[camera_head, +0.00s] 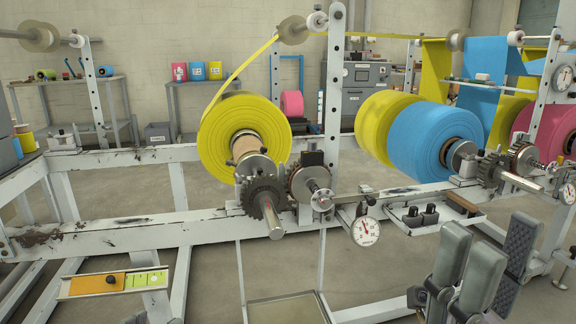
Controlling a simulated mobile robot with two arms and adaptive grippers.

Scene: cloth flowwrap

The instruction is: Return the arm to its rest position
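Several grey padded fingers of my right gripper (484,262) rise at the bottom right, in front of the machine frame. The fingers stand apart with nothing visible between them. They appear nearer to me than the frame, and I see no contact with it. The gripper's base is cut off by the bottom edge. A blue roll (415,140) is on the right.
The white machine frame (120,224) spans the view. Shaft ends, a round gauge (366,231) and a small tray (110,284) stick out toward me. A metal shelf (402,218) lies just left of my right gripper. Bare floor shows below the frame.

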